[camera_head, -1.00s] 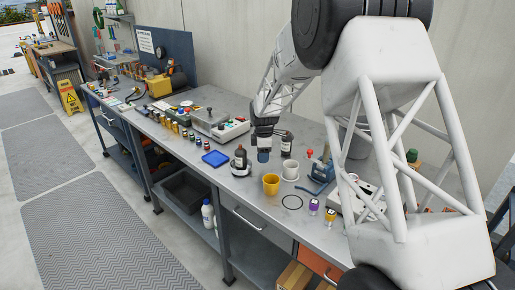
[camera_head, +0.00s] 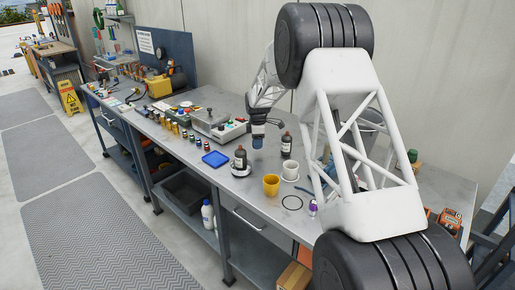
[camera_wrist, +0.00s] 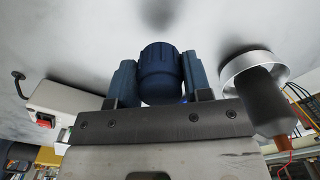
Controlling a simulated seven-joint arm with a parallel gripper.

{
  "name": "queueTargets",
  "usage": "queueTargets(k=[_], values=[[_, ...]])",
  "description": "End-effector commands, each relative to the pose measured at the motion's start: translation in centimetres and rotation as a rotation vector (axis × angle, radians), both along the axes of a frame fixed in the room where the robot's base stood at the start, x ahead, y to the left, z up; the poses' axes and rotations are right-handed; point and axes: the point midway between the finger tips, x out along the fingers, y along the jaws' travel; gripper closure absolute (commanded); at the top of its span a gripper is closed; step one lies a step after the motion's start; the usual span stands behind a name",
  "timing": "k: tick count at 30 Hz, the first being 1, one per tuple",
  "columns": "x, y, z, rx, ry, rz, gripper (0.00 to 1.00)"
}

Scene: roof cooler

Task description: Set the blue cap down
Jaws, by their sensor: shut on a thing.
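My gripper (camera_head: 258,128) is over the middle of the bench, shut on the blue cap (camera_head: 257,142). In the wrist view the ribbed dark-blue cap (camera_wrist: 160,72) sits between my two blue fingers, gripped from both sides. A shadow lies on the pale bench top beyond it, and the cap looks held above the surface; the exact gap is hard to tell. A dark bottle (camera_head: 240,159) stands in a round pale dish just left of my gripper; the bottle also shows in the wrist view (camera_wrist: 262,100). A second dark bottle (camera_head: 286,147) stands close on the right.
A yellow cup (camera_head: 271,185) and a white cup (camera_head: 290,172) stand in front. A blue tray (camera_head: 215,159) lies to the left, with a grey control box (camera_head: 217,125) behind it. Small bare patches separate these things.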

Motion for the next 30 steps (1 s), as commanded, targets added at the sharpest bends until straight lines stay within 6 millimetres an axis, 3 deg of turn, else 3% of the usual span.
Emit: queueTargets(k=[14, 24, 30], values=[[0.5, 0.1, -0.1, 0.0, 0.0, 0.0, 0.77], [0.4, 0.1, -3.1, 0.0, 0.001, 0.0, 0.77], [0.5, 0.1, -3.6, 0.0, -0.001, 0.0, 0.77]])
